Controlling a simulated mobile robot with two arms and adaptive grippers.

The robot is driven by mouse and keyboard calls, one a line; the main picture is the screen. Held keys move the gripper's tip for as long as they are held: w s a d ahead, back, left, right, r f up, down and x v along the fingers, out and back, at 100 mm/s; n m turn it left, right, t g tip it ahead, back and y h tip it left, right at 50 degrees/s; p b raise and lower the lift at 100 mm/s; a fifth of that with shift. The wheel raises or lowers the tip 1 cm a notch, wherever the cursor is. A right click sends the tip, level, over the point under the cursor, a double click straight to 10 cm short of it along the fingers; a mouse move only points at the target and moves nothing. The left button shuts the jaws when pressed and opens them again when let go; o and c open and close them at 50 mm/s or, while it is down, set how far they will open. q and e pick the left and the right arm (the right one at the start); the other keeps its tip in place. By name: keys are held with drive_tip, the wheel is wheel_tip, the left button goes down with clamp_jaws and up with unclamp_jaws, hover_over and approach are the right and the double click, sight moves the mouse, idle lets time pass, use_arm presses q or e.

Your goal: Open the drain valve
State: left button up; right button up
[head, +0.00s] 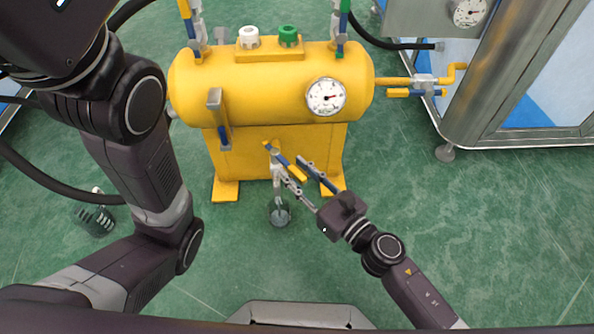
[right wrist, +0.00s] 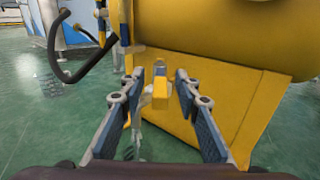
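The drain valve (head: 276,172) hangs under the yellow tank (head: 250,85), at the front of its base. Its lever (head: 297,172) has blue and yellow parts and slants down to the right in the head view. My right gripper (head: 294,171) is open at the lever. In the right wrist view, the yellow lever end (right wrist: 160,92) stands between the two spread fingers (right wrist: 160,75), with a visible gap on each side. A small dark round cup (head: 279,213) is on the floor below the valve outlet. My left arm shows at the left, but its gripper is out of view.
A pressure gauge (head: 326,97) is on the tank front. White (head: 249,37) and green (head: 288,35) caps sit on top. A yellow side pipe with a valve (head: 424,81) leads towards a metal cabinet (head: 470,110). The green floor at front right is clear.

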drive_tip(key=v, duration=1.2)
